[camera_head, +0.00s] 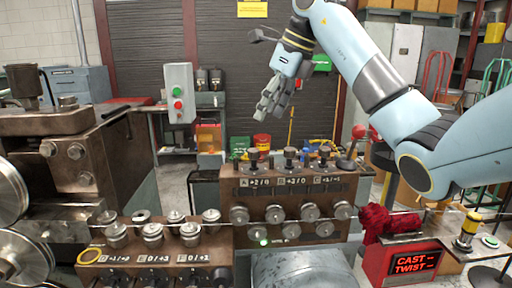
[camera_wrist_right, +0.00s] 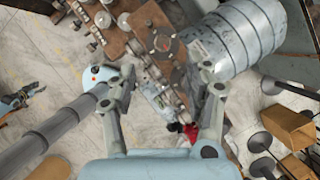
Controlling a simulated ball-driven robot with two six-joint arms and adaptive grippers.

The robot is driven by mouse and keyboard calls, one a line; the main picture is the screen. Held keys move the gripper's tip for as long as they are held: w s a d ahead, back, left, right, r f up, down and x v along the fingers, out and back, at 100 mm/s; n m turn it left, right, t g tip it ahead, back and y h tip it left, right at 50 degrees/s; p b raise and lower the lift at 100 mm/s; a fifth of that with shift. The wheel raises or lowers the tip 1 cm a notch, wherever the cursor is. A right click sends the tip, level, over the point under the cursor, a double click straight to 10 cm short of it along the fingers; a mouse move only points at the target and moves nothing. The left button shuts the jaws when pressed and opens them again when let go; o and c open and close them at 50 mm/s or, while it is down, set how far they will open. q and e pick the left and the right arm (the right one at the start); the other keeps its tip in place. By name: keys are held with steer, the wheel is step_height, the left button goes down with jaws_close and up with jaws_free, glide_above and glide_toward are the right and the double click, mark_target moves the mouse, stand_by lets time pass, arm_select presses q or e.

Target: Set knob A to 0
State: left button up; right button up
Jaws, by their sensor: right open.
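Knob A (camera_head: 253,160) is a dark upright knob at the left end of the top of the rear brown roller block (camera_head: 228,190). The label A with small white figures is on the block face below it. Two similar knobs, B (camera_head: 290,157) and C (camera_head: 324,155), stand to its right. My right gripper (camera_head: 271,108) hangs in the air above the knobs, apart from them, with nothing held. In the right wrist view its fingers (camera_wrist_right: 168,82) are spread, with blocks and floor far below. Knob A cannot be made out clearly there. My left gripper is not in view.
A front roller block (camera_head: 215,254) bears D, E and F knobs. A wire runs across the rollers. A red-ball lever (camera_head: 360,132) stands right of knob C. A red cloth (camera_head: 388,220) hangs on the wire above a CAST TWIST display (camera_head: 411,263). A grey drum (camera_head: 300,272) is in front.

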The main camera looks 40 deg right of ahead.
mark_target(255, 149)
steer(key=x, duration=0.6)
steer(key=p+x, duration=0.1)
steer(key=x, duration=0.2)
steer(key=shift+s+d+f, duration=0.1)
steer(key=shift+d+f, duration=0.15)
steer(key=shift+f, duration=0.65)
jaws_close()
